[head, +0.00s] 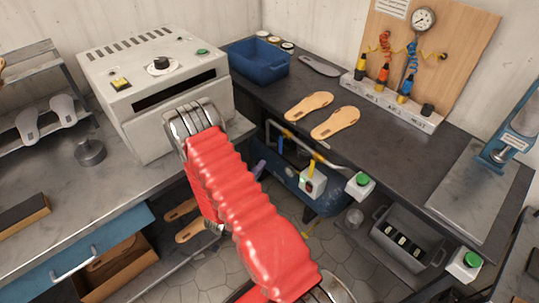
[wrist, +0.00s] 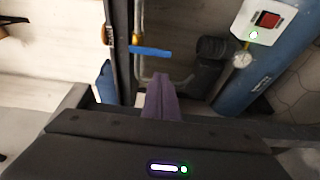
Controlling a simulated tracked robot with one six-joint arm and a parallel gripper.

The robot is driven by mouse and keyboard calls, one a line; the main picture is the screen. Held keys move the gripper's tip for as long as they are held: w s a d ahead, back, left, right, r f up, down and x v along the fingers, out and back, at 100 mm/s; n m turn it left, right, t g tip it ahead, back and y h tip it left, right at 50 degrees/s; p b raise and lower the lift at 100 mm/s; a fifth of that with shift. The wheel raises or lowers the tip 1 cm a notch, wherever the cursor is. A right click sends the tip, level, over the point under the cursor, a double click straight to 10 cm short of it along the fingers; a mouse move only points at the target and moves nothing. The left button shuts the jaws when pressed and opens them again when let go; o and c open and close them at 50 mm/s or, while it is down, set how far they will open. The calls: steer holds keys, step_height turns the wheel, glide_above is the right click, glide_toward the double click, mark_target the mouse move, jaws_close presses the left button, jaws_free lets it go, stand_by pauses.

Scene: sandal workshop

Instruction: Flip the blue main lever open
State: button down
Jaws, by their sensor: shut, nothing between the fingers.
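The blue main lever (wrist: 151,52) shows in the wrist view as a short blue bar lying crosswise beside a grey pipe, next to brass fittings. In the head view a small blue bar (head: 280,145) hangs under the bench by the pipe, and seems to be the same lever. My gripper (wrist: 161,76) has purple fingers, shut together with nothing between them. Their tips point at the lever from below in the wrist view, with a small gap in the picture; depth is hard to tell. In the head view only a bit of purple (head: 258,168) shows beyond my red-sleeved arm.
A dark post (wrist: 118,45) stands just left of the lever. A blue tank (wrist: 262,75) with a switch box (wrist: 265,20) and a gauge (wrist: 242,60) is at right. The dark bench (head: 390,150) overhangs the pipework. A grey crate (head: 405,240) stands underneath.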

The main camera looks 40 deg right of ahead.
steer(key=x, duration=1)
steer(key=shift+a, duration=0.1)
stand_by(0.3)
